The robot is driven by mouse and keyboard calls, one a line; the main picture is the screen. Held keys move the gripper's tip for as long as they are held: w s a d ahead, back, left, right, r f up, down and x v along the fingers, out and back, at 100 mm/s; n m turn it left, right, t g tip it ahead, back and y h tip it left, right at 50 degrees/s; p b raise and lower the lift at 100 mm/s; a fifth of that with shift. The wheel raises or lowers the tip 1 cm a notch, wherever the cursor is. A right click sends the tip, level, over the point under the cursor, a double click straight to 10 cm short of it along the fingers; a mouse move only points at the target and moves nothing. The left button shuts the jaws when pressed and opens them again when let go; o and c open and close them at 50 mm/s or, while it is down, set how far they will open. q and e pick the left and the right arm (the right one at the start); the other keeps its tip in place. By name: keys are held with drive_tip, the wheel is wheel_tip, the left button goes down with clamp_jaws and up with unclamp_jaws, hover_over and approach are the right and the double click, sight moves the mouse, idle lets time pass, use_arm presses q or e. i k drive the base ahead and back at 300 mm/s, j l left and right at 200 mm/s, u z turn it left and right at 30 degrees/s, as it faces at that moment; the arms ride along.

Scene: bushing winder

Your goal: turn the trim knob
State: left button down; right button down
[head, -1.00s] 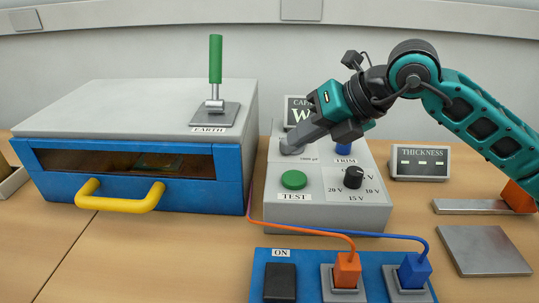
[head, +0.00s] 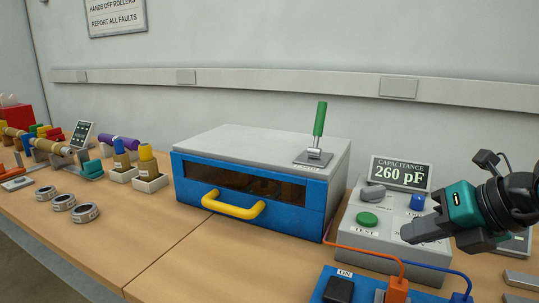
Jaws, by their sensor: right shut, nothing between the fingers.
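The blue trim knob (head: 417,202) stands on top of the grey tester box (head: 345,230), at its right side, with part of its label showing below it. My right gripper (head: 405,236) is shut and empty. In the picture its fingertips lie just below the trim knob, over the box's front panel; whether they touch the panel is unclear. The gripper hides the black voltage knob. A grey knob (head: 372,193) sits left of the trim knob. The capacitance display (head: 400,174) behind reads 260 pF. My left gripper is not in view.
The green test button (head: 367,220) is left of my fingers. A blue cabinet (head: 255,185) with a yellow handle (head: 233,206) and green-handled lever (head: 319,120) stands left. Orange (head: 396,289) and blue plugs and cables lie in front. Rolls and spools are far left.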

sight(417, 201)
drive_tip(key=k, duration=0.9)
